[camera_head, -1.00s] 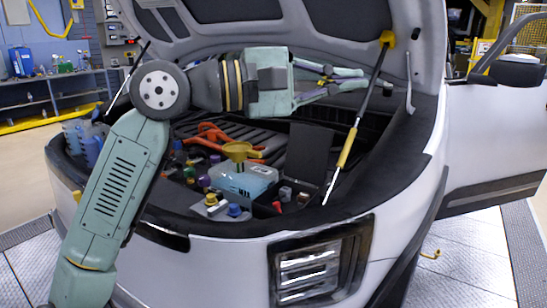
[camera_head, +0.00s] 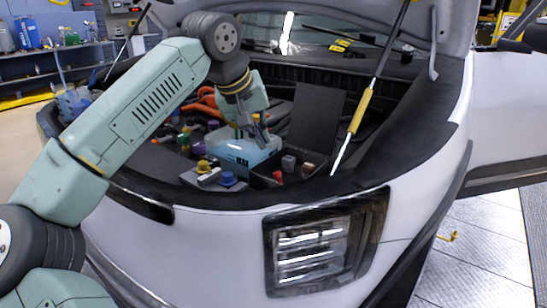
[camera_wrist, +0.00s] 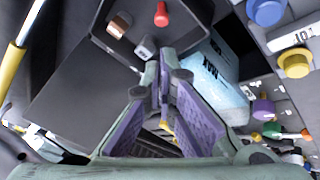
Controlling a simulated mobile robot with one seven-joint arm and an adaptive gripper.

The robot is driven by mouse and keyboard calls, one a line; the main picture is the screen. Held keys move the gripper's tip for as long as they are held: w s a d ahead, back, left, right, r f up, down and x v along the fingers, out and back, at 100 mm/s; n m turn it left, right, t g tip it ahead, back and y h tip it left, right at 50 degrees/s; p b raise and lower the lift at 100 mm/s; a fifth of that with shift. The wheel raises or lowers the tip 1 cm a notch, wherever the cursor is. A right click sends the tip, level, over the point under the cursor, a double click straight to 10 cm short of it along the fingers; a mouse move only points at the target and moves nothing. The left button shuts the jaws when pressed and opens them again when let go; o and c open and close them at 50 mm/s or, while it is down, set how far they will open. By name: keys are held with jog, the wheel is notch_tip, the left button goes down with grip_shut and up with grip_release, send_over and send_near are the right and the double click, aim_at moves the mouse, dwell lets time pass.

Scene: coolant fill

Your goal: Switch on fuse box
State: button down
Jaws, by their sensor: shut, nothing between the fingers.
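The fuse box (camera_head: 262,180) is an open black box in the front compartment of the white car, right of the coolant tank. Its dark lid (camera_head: 305,118) stands up behind it. In it are a red button (camera_head: 278,176), a grey piece (camera_head: 288,163) and a copper-coloured piece (camera_head: 308,168). In the wrist view the box holds the red button (camera_wrist: 161,14), grey piece (camera_wrist: 146,47) and copper piece (camera_wrist: 118,24). My gripper (camera_head: 263,140) is shut and empty, pointing down above the tank, close to the box. Its fingertips show in the wrist view (camera_wrist: 163,72).
The pale blue tank (camera_head: 243,153) stands just left of the box. Yellow (camera_head: 203,166) and blue (camera_head: 228,178) caps sit in front of it. A hood strut (camera_head: 360,105) rises on the right. Orange cables (camera_head: 206,97) lie behind.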

aim_at(279, 178)
jog(key=x, duration=1)
jog(key=shift+d+p, duration=0.1)
jog(key=shift+p, duration=0.2)
